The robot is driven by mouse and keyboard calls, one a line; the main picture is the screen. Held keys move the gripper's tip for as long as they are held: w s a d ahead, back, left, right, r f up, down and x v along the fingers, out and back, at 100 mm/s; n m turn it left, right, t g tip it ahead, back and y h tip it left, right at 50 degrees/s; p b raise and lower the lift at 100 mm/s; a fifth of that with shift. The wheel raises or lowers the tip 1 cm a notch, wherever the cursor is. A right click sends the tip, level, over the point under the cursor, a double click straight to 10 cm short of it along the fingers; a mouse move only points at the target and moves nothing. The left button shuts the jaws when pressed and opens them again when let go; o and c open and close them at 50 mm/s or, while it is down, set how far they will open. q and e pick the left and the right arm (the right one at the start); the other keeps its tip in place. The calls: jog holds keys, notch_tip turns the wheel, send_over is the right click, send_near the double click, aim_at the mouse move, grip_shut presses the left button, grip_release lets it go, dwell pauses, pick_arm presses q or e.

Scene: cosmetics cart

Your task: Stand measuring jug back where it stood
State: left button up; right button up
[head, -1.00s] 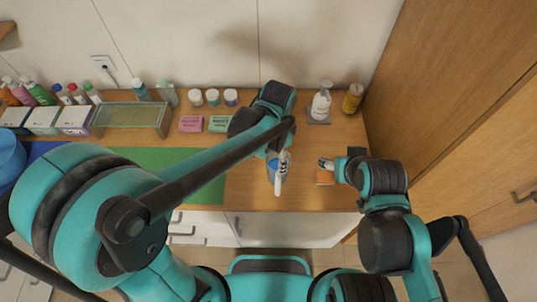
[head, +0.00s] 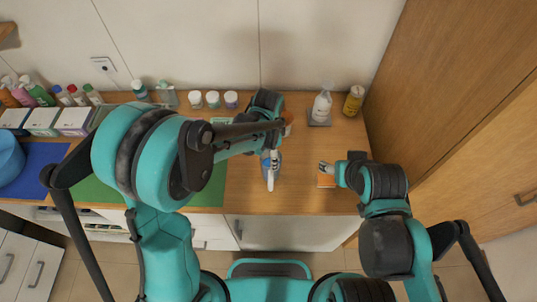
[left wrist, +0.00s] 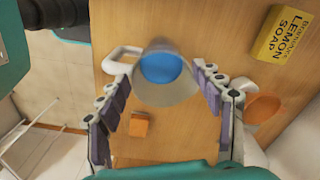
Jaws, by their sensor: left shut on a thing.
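The measuring jug (head: 267,171) is clear with blue inside and a white handle. It is at the front middle of the wooden counter, below my left gripper (head: 271,151) in the head view. In the left wrist view the jug (left wrist: 165,70) sits between the fingers of my left gripper (left wrist: 163,80), which is shut on it. Its handle points left there. Whether its base touches the counter cannot be told. My right gripper (head: 325,168) is over the counter right of the jug, beside a flat orange piece (head: 326,181); its fingers are too small to judge.
A yellow lemon soap box (left wrist: 282,33) and an orange round thing (left wrist: 262,109) are near the jug in the left wrist view. A pump bottle (head: 321,105) and a yellow bottle (head: 353,100) stand at the back right. Several small jars line the back. A green mat (head: 100,191) lies left.

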pick_arm(q)
jog(key=shift+f, duration=0.2)
jog(key=o, duration=1.9)
jog(key=shift+r, duration=0.1)
